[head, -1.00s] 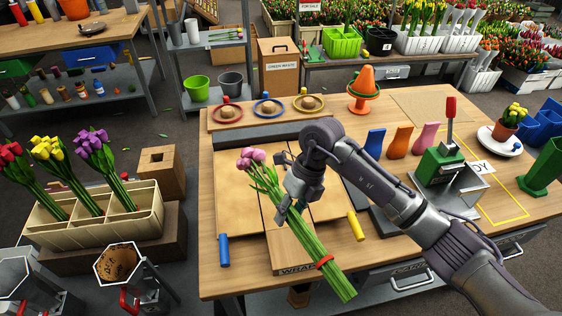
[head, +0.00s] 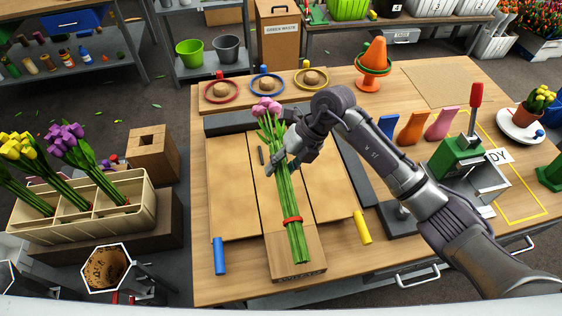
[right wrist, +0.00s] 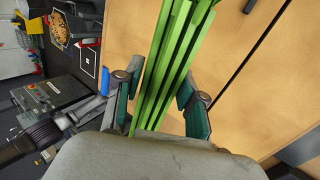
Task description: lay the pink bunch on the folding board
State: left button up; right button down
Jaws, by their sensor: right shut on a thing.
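The pink bunch (head: 287,190) has pink tulip heads, long green stems and a red band near the stem ends. It lies lengthwise along the middle of the folding board (head: 232,195), heads toward the back, stem ends over the front flap marked WRAP. I cannot tell whether it touches the board. My right gripper (head: 283,165) is around the stems below the heads. My left gripper is not in view.
A blue cylinder (head: 219,256) and a yellow cylinder (head: 362,227) flank the board's front. Rings in red, blue and yellow (head: 310,79) lie behind it. A cream crate (head: 140,196) at left holds yellow and purple bunches. A green tool with a red handle (head: 460,155) stands at right.

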notch_tip(320, 180, down, 3)
jog(key=shift+r+b, duration=0.15)
jog(key=shift+b, duration=0.75)
jog(key=shift+w+f+b, duration=0.1)
jog(key=shift+f+b, duration=0.7)
jog(key=shift+f, duration=0.35)
jog(key=c, duration=1.1)
grip_release()
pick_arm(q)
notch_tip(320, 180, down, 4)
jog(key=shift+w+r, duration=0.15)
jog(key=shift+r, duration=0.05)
pick_arm(e)
jog(key=o, duration=0.5)
jog(key=v, duration=1.2)
